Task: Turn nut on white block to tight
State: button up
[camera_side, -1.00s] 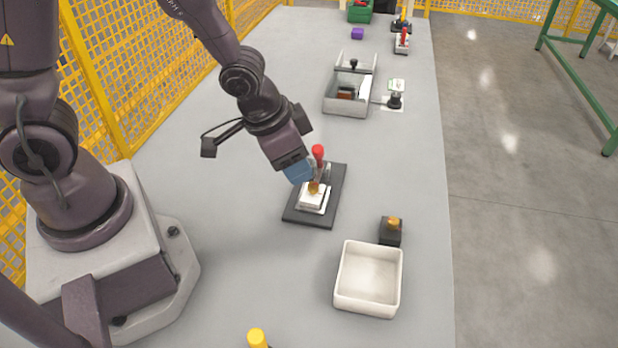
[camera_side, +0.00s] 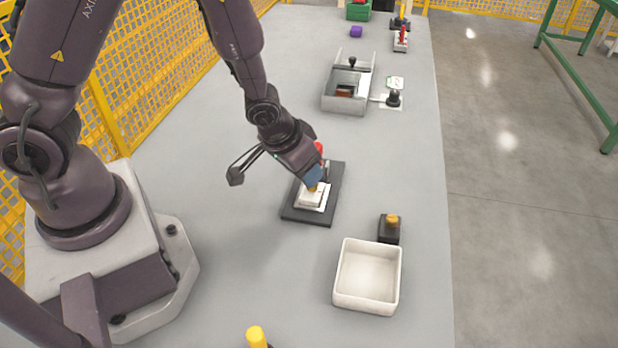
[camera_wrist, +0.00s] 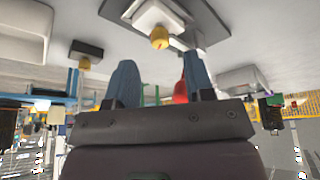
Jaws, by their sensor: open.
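The white block (camera_side: 311,202) sits on a dark base plate (camera_side: 296,214) near the middle of the table. The gold nut (camera_wrist: 160,38) stands on the white block (camera_wrist: 155,16) in the wrist view. In the side view the nut is mostly hidden behind my gripper (camera_side: 314,177). My gripper points down at a tilt, close above the nut. In the wrist view its two blue fingers (camera_wrist: 159,66) are spread apart with nothing between them. The nut lies beyond the fingertips, roughly centred between them. I cannot tell if a finger touches it.
A red clamp handle (camera_side: 319,147) rises just behind my gripper on the same plate. A black block (camera_side: 389,235) with a gold top stands to the right, beside an empty white bin (camera_side: 366,302). A grey box (camera_side: 345,106) stands farther back. The table between is clear.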

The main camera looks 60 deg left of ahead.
jog(key=shift+x, duration=2.25)
grip_shut()
